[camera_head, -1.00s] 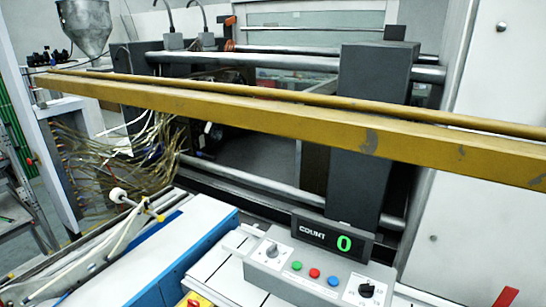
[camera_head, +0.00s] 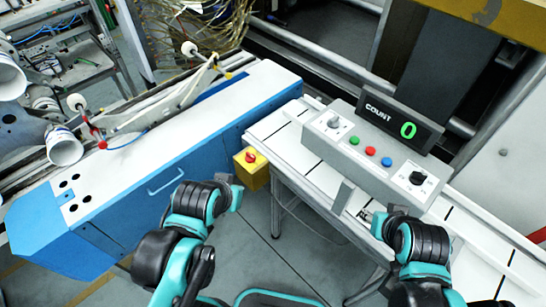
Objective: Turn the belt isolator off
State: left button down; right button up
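The belt isolator is a yellow box (camera_head: 254,178) with a red rotary knob (camera_head: 251,156) on top. It sits at the near end of the white conveyor, beside the blue cabinet. The knob's exact setting is too small to read. My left gripper (camera_head: 230,187) is just below and left of the box in the picture, apparently apart from it and holding nothing visible. Its finger gap is not clear. My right gripper (camera_head: 362,208) is over the front edge of the conveyor, its fingers spread and empty.
A grey control panel (camera_head: 385,150) with green, red and blue buttons, two dials and a COUNT display (camera_head: 402,122) reading 0 stands on the white conveyor (camera_head: 288,140). The blue cabinet (camera_head: 130,205) flanks the isolator on the left. Grey floor is open below.

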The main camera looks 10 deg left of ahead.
aim_at(250, 158)
jog(key=i+j, duration=0.2)
jog(key=j, duration=0.15)
jog(key=i+j, duration=0.15)
jog(key=j, duration=0.2)
jog(key=i+j, duration=0.2)
jog(key=j, duration=0.2)
jog(key=k+u, duration=0.05)
